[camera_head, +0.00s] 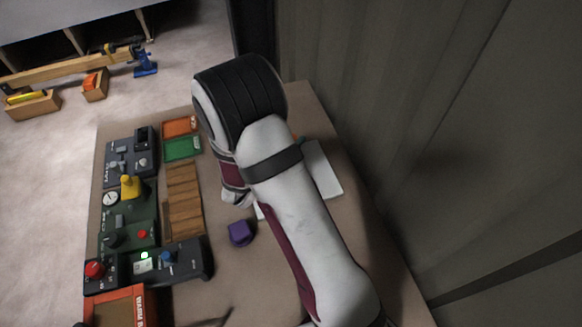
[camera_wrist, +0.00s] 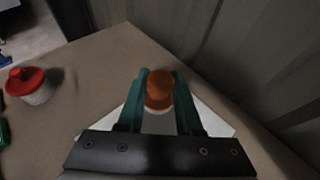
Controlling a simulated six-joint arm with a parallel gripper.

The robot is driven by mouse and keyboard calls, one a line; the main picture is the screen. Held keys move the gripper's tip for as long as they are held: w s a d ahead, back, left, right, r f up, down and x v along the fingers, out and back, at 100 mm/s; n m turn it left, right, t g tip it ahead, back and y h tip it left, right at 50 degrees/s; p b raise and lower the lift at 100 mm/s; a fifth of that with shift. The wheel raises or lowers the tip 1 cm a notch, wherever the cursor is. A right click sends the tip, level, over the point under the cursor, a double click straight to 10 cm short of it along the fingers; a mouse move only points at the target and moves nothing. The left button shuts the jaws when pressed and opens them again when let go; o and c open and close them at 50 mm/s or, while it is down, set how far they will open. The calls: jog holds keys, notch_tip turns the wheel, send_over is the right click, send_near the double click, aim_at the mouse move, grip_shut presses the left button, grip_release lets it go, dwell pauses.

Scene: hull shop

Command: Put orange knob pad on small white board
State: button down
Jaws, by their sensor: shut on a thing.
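The orange knob pad (camera_wrist: 160,92) is between the teal fingers of my gripper (camera_wrist: 160,80), which is shut on it. In the head view only a sliver of orange (camera_head: 297,138) shows past my arm, which hides the gripper. The small white board (camera_head: 323,170) lies on the table to the right of my arm, partly covered by it. In the wrist view the white board (camera_wrist: 214,122) shows under and around the fingers, with the pad over or near its far part. I cannot tell whether the pad touches the board.
A jar with a red lid (camera_wrist: 30,84) stands left in the wrist view. A grey wall (camera_head: 400,110) rises close on the right.

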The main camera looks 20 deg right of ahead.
jog(key=s, duration=0.1)
jog(key=s+a+f, duration=0.1)
jog(key=shift+s+f, duration=0.3)
jog(key=shift+s, duration=0.05)
notch_tip(320, 180, down, 6)
jog(key=shift+f, duration=0.1)
jog(key=shift+f, duration=0.15)
jog(key=c, duration=0.6)
grip_release()
